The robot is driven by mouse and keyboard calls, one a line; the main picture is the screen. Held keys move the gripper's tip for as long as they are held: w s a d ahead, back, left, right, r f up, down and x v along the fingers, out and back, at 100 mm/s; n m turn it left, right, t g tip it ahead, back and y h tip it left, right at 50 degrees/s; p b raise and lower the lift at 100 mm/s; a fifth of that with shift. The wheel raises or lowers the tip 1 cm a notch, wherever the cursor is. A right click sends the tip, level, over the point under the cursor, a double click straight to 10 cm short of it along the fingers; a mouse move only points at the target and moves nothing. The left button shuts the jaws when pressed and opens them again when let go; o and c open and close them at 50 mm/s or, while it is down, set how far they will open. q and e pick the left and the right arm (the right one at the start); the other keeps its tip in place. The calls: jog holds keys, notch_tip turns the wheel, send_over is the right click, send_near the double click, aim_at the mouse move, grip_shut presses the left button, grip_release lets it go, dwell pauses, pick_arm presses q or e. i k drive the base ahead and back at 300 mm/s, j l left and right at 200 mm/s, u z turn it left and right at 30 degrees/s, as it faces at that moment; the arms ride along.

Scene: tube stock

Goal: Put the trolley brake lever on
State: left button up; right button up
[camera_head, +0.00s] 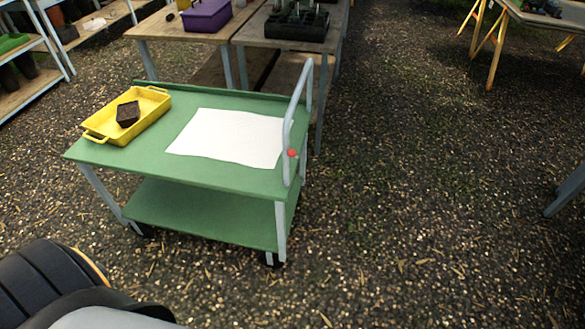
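The green two-shelf trolley (150,158) stands on the gravel left of centre. Its grey push handle (304,85) rises at the right end. A small red knob (291,153) shows at the handle's near post; it may be the end of the brake lever, but it is too small to tell its position. Dark wheels (273,259) show under the trolley. Neither of my grippers is in view; only dark rounded parts of my own body show at the lower left.
On the trolley's top lie a yellow tray (98,134) with a dark block (128,114) in it and a white sheet (228,137). Wooden tables (185,36) stand close behind. A shelf rack (30,82) is at the left. Gravel to the right is open.

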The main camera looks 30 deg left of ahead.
aim_at(291, 152)
jog(key=l+u, duration=0.2)
jog(key=u, duration=0.3)
jog(key=i+l+u, duration=0.1)
jog(key=l+u, duration=0.15)
jog(key=u, duration=0.25)
jog(key=l+u, duration=0.25)
jog(key=l, duration=0.2)
jog(key=k+l+u, duration=0.25)
jog(key=l, duration=0.15)
jog(key=i, duration=0.1)
